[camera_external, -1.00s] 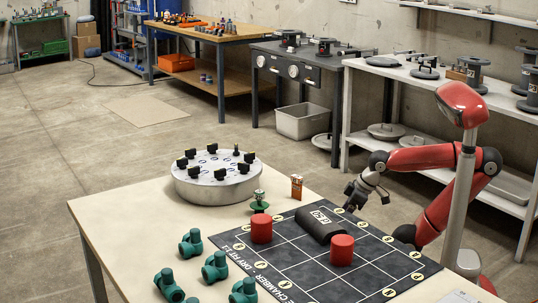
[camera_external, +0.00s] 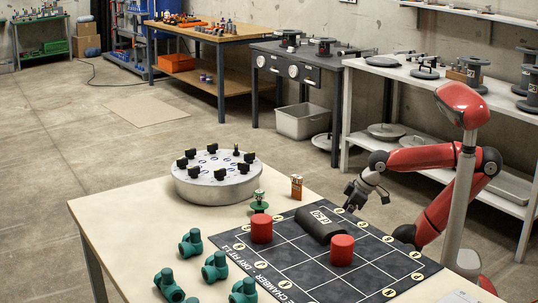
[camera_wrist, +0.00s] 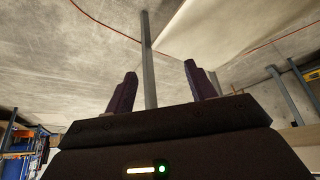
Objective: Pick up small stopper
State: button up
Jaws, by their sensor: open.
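Two red cylinders stand on the black gridded mat (camera_external: 310,273), the left one (camera_external: 261,229) at its far left edge and the right one (camera_external: 341,249) nearer its middle. They look like stoppers, but I cannot tell which is the small one. A small green piece with a pale top (camera_external: 259,202) and an orange-red block (camera_external: 296,187) stand behind the mat. My gripper (camera_external: 357,197) is beyond the table's far right edge, apart from all of these. In the wrist view its two dark fingers (camera_wrist: 158,85) are spread, with nothing between them.
A round grey plate with several black knobs (camera_external: 217,189) stands at the table's back. A black roll (camera_external: 319,224) lies between the red cylinders. Several green fittings (camera_external: 214,267) stand at the table's front left. A white shelf bench (camera_external: 420,94) is behind my arm.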

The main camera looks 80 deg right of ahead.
jog(key=shift+r, duration=0.1)
notch_tip(320, 180, up, 31)
jog(key=w, duration=0.1)
jog(key=n+g+y+p, duration=0.2)
jog(key=n+p, duration=0.1)
jog(key=n, duration=0.2)
send_over(260, 191)
jog(key=s+d, duration=0.1)
jog(key=s, duration=0.1)
jog(key=shift+f, duration=3.1)
jog(key=b+x, duration=0.2)
jog(key=x, duration=0.5)
jog(key=shift+f, duration=0.25)
jog(key=shift+c, duration=0.5)
